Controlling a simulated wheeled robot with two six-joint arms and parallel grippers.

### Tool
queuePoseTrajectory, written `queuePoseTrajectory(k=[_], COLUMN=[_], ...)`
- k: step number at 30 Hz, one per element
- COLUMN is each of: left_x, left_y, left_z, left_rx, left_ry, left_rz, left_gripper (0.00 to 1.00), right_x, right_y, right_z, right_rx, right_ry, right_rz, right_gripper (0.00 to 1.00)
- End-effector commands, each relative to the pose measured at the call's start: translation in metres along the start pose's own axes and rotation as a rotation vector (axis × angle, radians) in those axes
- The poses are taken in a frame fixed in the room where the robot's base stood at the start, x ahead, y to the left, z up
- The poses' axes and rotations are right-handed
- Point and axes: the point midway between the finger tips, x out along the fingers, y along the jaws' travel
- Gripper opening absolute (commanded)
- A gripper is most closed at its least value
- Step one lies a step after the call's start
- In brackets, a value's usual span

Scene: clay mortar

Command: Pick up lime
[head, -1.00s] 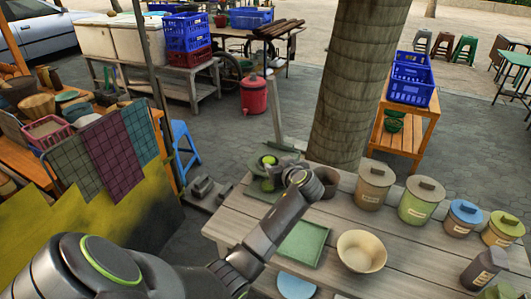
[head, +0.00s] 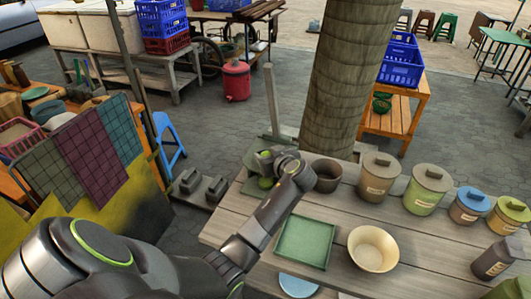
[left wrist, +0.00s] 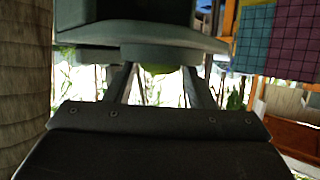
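In the left wrist view, only a thin part of the lime (left wrist: 158,70) shows under the rim of a dark grey-green object (left wrist: 160,40). The two fingers of my left gripper (left wrist: 160,82) stand apart, with the lime's visible part between and beyond their tips. I cannot tell whether they touch it. My right gripper is not in view.
A dark pot (head: 326,176) stands close right of my left gripper. Several lidded canisters (head: 377,178) line the table's back edge. A green tray (head: 304,243) and a cream bowl (head: 372,249) sit nearer. A tree trunk (head: 345,90) rises behind the table.

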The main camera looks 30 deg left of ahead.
Motion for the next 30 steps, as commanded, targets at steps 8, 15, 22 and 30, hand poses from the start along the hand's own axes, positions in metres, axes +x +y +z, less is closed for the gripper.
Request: queuePoseTrajectory(k=[8,15,22,30], left_x=[0.0,-0.001,-0.016,-0.034], left_y=[0.0,0.0,0.001,0.001], left_z=[-0.001,-0.005,-0.04,-0.084], left_rx=[0.0,-0.002,-0.006,-0.004], left_ry=[0.002,0.004,0.007,0.006], left_rz=[0.0,0.001,0.003,0.002], left_gripper=[0.12,0.12,0.12,0.12], right_x=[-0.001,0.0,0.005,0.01], right_y=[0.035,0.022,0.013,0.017], right_z=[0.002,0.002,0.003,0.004], right_rx=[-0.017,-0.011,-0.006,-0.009], right_ry=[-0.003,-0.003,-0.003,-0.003], right_rz=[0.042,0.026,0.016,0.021], right_gripper=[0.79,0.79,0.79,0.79])
